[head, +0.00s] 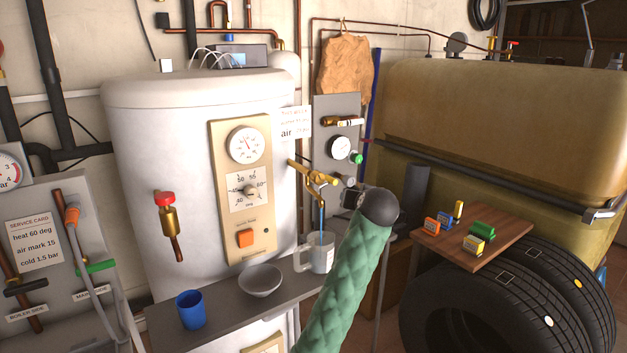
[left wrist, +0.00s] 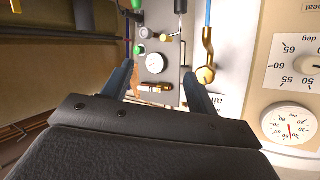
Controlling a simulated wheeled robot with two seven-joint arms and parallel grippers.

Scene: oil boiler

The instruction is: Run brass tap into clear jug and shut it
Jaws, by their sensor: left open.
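The brass tap (head: 318,180) sticks out to the right of the white boiler, and it also shows in the left wrist view (left wrist: 206,62). A thin blue stream (head: 322,215) runs down from its spout into the clear jug (head: 320,256). The jug stands upright on the grey shelf under the spout. How full it is I cannot tell. My left gripper (left wrist: 158,75) is open and empty, its fingers framing the gauge panel, with the tap just beyond the right finger. In the head view my green-sleeved arm hides most of that gripper. My right gripper is not in view.
The grey shelf (head: 232,309) also holds a white bowl (head: 260,280) and a blue cup (head: 191,308). A gauge panel (head: 338,110) stands behind the tap. At right are a wooden board (head: 497,248) with coloured blocks, tyres (head: 470,310) and a large tan tank (head: 500,120).

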